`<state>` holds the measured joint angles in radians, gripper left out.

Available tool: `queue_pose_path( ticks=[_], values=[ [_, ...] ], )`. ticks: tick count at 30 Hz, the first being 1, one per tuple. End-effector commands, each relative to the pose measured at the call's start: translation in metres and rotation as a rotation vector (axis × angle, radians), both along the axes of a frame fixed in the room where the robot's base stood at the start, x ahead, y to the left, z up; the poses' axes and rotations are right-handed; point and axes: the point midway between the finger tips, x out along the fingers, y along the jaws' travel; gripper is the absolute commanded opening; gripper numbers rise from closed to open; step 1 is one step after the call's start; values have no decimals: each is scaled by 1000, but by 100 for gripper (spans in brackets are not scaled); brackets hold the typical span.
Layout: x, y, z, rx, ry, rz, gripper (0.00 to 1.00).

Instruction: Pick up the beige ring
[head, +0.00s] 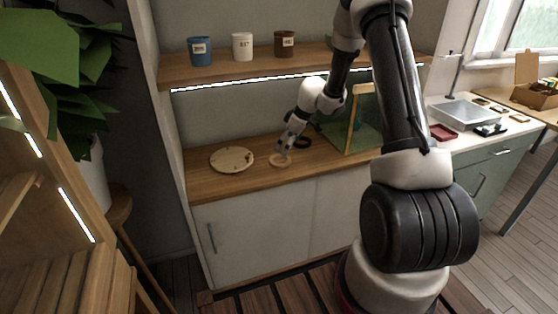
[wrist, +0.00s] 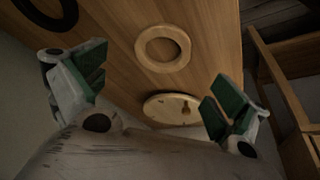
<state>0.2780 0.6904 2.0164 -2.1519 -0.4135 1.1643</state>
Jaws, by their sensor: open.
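The beige ring (head: 279,160) lies flat on the wooden counter, just below my gripper (head: 286,146) in the head view. In the wrist view the beige ring (wrist: 163,49) shows whole, with wood visible through its hole. My gripper (wrist: 158,98) is open, its two green-padded fingers apart with nothing between them. The ring appears beyond the fingertips and apart from them. I cannot tell the exact height of the fingers above the counter.
A round beige disc (head: 232,159) lies left of the ring; it also shows in the wrist view (wrist: 172,109). A black ring (head: 302,142) lies to the right, near a green panel with a wooden frame (head: 351,122). A shelf (head: 262,66) with three cups hangs above.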

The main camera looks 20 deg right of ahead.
Motion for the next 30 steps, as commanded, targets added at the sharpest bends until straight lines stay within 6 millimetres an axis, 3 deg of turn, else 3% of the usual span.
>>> queue_pose_path(
  ticks=[12,21,28,30],
  values=[
    [14,18,-55,0,1,0,98],
    [16,20,-62,-2,0,1,98],
    [16,19,-61,-1,0,0,58],
    [16,19,-62,-1,0,0,54]
  ],
)
